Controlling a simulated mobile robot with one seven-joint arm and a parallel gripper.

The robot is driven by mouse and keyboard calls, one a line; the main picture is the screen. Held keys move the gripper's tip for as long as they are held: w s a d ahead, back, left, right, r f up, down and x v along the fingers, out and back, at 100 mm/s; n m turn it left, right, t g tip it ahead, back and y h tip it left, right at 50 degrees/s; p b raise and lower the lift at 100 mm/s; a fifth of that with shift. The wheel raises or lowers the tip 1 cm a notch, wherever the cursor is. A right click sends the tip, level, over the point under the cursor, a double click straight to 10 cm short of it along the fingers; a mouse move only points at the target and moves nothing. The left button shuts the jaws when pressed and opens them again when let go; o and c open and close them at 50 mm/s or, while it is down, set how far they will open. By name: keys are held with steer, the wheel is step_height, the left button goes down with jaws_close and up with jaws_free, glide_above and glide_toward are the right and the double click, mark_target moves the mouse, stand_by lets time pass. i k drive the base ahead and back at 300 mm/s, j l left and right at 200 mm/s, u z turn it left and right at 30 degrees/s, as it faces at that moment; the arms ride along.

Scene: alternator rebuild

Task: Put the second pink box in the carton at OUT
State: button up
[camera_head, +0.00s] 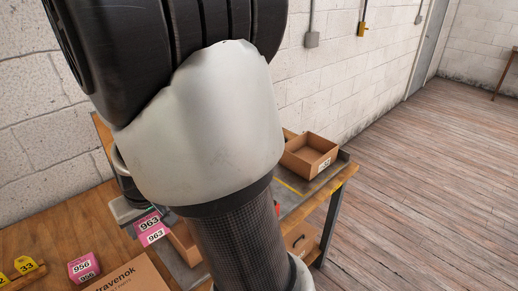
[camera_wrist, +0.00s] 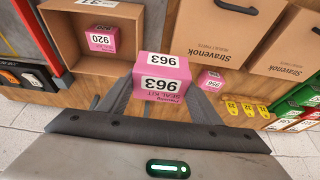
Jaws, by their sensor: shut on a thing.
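My gripper (camera_wrist: 160,84) is shut on a pink box marked 963 (camera_wrist: 161,75), with one finger on each side of it. The held box also shows in the head view (camera_head: 150,229), left of my arm. In the wrist view an open brown carton (camera_wrist: 60,28) stands at the upper left, with a pink box marked 920 (camera_wrist: 102,39) inside. The held box is in front and to the right of that carton, outside its walls. A third pink box, marked 956 (camera_head: 84,267), sits on the wooden bench. I cannot read an OUT sign.
Another open carton (camera_head: 312,155) stands at the bench's far right. Dark items (camera_wrist: 28,76) lie left. My arm hides much of the bench.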

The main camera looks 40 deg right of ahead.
mark_target(308, 161)
steer(key=l, duration=1.6)
steer(key=k+l, duration=0.1)
steer(key=l, duration=1.45)
